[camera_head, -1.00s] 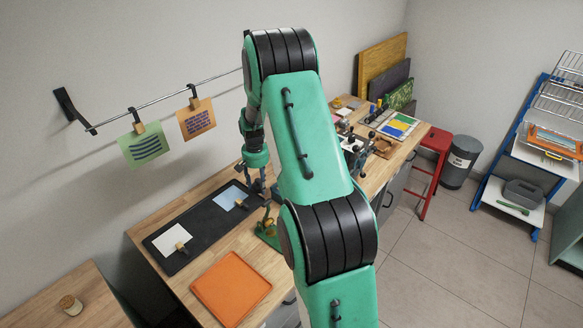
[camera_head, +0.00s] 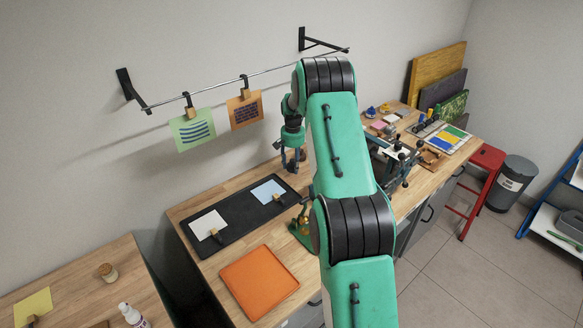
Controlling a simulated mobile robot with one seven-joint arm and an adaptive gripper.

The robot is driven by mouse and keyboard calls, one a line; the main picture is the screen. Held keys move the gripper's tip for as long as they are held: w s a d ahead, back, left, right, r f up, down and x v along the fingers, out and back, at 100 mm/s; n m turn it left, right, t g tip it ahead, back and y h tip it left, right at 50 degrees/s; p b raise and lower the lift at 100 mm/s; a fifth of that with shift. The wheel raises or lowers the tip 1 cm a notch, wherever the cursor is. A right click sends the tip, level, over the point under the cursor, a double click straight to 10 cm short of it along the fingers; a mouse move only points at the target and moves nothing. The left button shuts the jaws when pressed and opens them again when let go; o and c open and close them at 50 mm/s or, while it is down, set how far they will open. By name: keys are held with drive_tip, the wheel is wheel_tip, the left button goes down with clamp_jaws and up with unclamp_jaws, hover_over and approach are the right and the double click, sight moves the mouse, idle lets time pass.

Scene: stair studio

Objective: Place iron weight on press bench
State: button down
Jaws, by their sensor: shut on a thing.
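My gripper (camera_head: 293,158) hangs over the back edge of the long wooden bench (camera_head: 229,258), behind the right end of a black tray (camera_head: 235,228). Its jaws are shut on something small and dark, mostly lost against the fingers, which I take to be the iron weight. No other iron weight is plain to see. A green stand with brassy parts (camera_head: 300,229) is on the bench in front of the gripper, partly behind my arm. A dark press-like device (camera_head: 398,168) stands further right, also partly covered by my arm.
The tray holds a white card (camera_head: 205,223) and a blue card (camera_head: 266,190). An orange sheet (camera_head: 258,282) lies in front. A rail (camera_head: 215,88) with hanging prints runs along the wall. A red stool (camera_head: 487,160) and a bin (camera_head: 511,183) stand right. A second table (camera_head: 75,290) is left.

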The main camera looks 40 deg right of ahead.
sight(292, 166)
drive_tip(key=shift+w+d+f, duration=0.1)
drive_tip(key=shift+w+d, duration=0.35)
drive_tip(key=shift+w, duration=0.3)
drive_tip(key=shift+w+d, duration=0.45)
drive_tip(key=shift+w, duration=0.3)
drive_tip(key=shift+f+b, duration=0.5)
drive_tip(key=shift+f, duration=1.25)
drive_tip(key=shift+f, duration=0.1)
drive_tip(key=c, duration=1)
unclamp_jaws()
drive_tip(key=shift+f, duration=0.1)
wheel_tip(292, 166, up, 8)
drive_tip(key=p, duration=0.1)
drive_tip(key=shift+f, duration=0.1)
drive_tip(key=shift+a, duration=0.1)
